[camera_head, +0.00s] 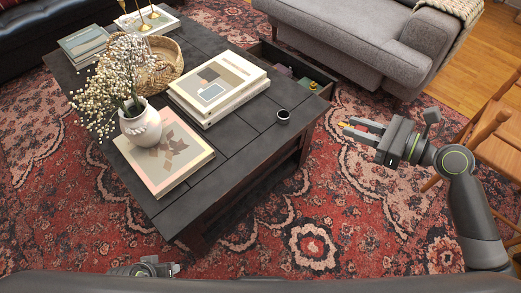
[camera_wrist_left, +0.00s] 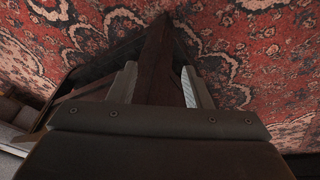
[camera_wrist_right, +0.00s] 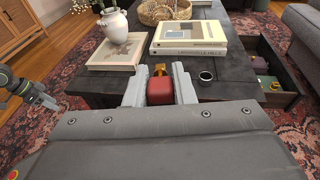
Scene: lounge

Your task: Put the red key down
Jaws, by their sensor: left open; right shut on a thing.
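The red key (camera_wrist_right: 160,91) has a red body and a gold tip pointing away from me. My right gripper (camera_wrist_right: 160,85) is shut on it. In the head view this gripper (camera_head: 362,131) is off the right end of the dark coffee table (camera_head: 235,150), over the rug; only a little gold shows between its fingers. My left gripper (camera_wrist_left: 160,85) is open and empty, low near the front of the table. A dark wooden part shows beyond its fingers. In the head view only a bit of my left arm shows at the bottom edge.
On the table are stacked books (camera_head: 222,90), a flat book (camera_head: 180,160) under a white flower vase (camera_head: 140,125), a woven basket (camera_head: 165,60) and a small black cup (camera_head: 283,117). An open drawer (camera_head: 290,68) holds several items. A grey sofa (camera_head: 350,40) and wooden chair (camera_head: 490,125) stand right.

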